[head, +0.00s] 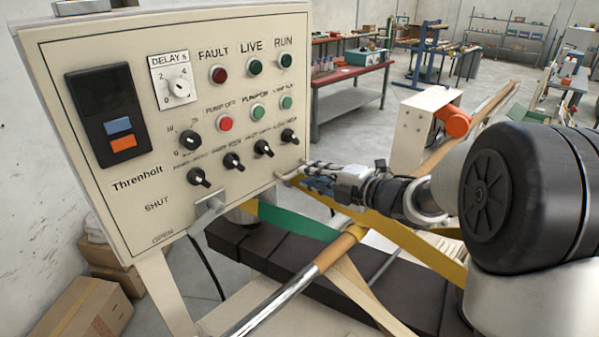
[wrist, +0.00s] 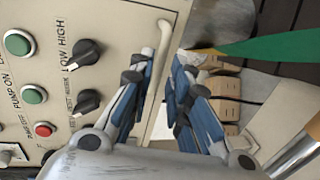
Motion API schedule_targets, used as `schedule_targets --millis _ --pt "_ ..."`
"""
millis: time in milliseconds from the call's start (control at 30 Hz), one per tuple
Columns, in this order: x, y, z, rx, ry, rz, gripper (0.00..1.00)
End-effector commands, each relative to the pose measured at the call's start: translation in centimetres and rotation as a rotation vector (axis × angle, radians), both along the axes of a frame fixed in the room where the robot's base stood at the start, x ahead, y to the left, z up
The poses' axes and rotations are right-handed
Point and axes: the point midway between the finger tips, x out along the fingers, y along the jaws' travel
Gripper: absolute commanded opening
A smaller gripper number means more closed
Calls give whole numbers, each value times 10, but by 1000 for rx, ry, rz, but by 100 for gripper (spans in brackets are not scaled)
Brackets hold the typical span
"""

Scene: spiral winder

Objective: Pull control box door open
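The control box door (head: 180,130) is a cream panel with knobs, coloured buttons and labels, and it fills the left of the head view. It appears shut. A slim cream bar handle (wrist: 157,75) stands near the panel's edge in the wrist view. My gripper (head: 306,176) is at the lower right edge of the door in the head view. In the wrist view my gripper (wrist: 160,78) is open, with blue-padded fingers on either side of the handle. Gaps show between the fingers and the handle. The handle is largely hidden by the gripper in the head view.
A metal latch (head: 208,212) sits at the panel's bottom edge. A metal roller (head: 290,285), a green and yellow strap (head: 295,222) and dark beams lie below the gripper. Cardboard boxes (head: 82,308) stand at lower left. A red-topped table (head: 350,75) is behind.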

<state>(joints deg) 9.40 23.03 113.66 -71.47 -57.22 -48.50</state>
Motion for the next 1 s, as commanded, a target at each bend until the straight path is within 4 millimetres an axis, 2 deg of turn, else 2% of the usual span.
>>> schedule_targets --millis 100,300,667,933,1000 --pt "15 16 -5 0 0 2 17" --pt "30 31 -9 0 0 0 17" --pt "34 34 -10 0 0 -2 17" --pt "34 33 -10 0 0 -2 0" --pt "34 33 -10 0 0 -2 0"
